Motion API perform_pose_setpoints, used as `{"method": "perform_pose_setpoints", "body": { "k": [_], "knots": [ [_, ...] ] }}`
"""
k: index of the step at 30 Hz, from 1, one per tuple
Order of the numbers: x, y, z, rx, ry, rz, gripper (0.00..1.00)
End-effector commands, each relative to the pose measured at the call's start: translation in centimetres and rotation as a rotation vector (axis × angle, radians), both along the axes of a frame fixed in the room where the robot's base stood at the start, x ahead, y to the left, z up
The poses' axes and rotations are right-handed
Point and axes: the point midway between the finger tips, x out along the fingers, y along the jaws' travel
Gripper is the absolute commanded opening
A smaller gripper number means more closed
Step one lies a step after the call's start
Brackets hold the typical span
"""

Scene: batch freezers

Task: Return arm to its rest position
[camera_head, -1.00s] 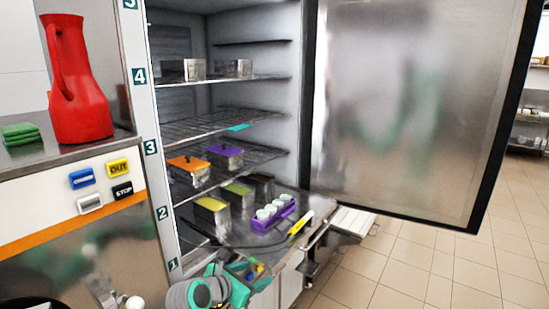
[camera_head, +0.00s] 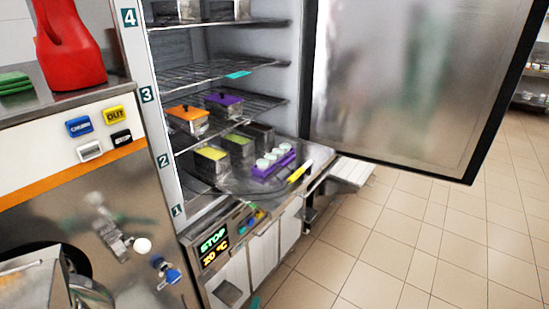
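My gripper is not in view, and neither is most of my arm. A small teal piece (camera_head: 255,302) shows at the bottom edge; I cannot tell whether it is part of my arm. The open freezer cabinet holds wire shelves (camera_head: 205,77) numbered on its left frame. An orange-lidded metal tub (camera_head: 188,119) and a purple-lidded tub (camera_head: 224,104) stand on a shelf. Below them are a yellow-topped tub (camera_head: 210,164) and a green-topped tub (camera_head: 238,148). A purple holder with several white cups (camera_head: 273,163) sits beside them.
The freezer door (camera_head: 405,85) stands wide open at the right. A control panel (camera_head: 214,246) reads STOP below the cabinet. A red jug (camera_head: 70,45) and green cloth (camera_head: 14,79) sit on the left machine. Tiled floor (camera_head: 400,235) lies clear at the right.

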Motion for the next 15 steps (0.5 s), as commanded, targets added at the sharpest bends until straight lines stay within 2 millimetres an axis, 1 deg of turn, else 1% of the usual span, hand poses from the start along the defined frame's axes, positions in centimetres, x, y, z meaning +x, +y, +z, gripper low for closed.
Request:
{"method": "perform_pose_setpoints", "body": {
  "k": [1, 5, 6, 11, 15],
  "knots": [
    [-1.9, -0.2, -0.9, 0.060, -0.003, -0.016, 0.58],
    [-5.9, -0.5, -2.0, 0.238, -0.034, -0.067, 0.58],
    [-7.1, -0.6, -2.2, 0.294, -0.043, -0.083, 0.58],
    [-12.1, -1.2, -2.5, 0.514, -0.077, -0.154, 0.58],
    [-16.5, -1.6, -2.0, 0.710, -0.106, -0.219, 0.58]
  ]
}}
